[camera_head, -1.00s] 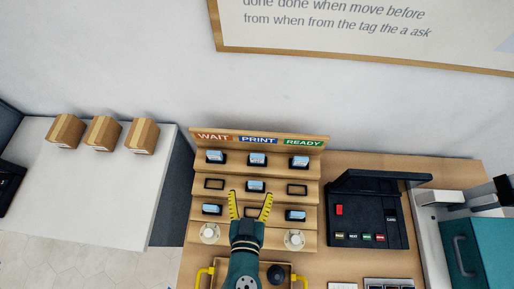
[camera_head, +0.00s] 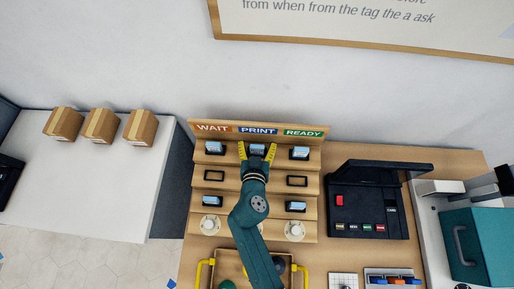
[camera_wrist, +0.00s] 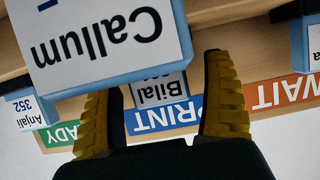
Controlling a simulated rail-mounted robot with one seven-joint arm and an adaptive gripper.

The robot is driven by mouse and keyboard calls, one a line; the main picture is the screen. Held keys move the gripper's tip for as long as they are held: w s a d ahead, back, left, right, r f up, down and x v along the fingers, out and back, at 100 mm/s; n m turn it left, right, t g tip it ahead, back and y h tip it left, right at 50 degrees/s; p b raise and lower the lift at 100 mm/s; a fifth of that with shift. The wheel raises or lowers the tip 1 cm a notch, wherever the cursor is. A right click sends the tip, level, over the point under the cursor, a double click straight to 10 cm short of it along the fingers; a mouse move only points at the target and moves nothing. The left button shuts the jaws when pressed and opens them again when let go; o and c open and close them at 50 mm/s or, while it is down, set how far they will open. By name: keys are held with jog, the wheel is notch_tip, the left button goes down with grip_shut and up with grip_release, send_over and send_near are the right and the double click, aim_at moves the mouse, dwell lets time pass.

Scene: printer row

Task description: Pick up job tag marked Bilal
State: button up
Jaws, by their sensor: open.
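The job tag marked Bilal (camera_wrist: 157,92) is a pale blue-edged tag, upside down in the wrist view, in front of the PRINT label. In the head view it is the middle tag (camera_head: 257,148) on the rack's top row. My gripper (camera_head: 257,155) is open, with yellow fingers on either side of that tag in the picture; contact cannot be told. A tag marked Callum (camera_wrist: 100,45) is large and near in the wrist view and partly covers the Bilal tag. My arm hides the rack's middle column in the head view.
The wooden rack (camera_head: 223,163) holds other tags, including one marked Anjali (camera_wrist: 25,108) under READY and one under WAIT (camera_head: 214,147). Some holders are empty. A black console (camera_head: 365,205) stands to the right; three cardboard boxes (camera_head: 101,125) stand on the left counter.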

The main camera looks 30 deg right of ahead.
jog(key=c, duration=1)
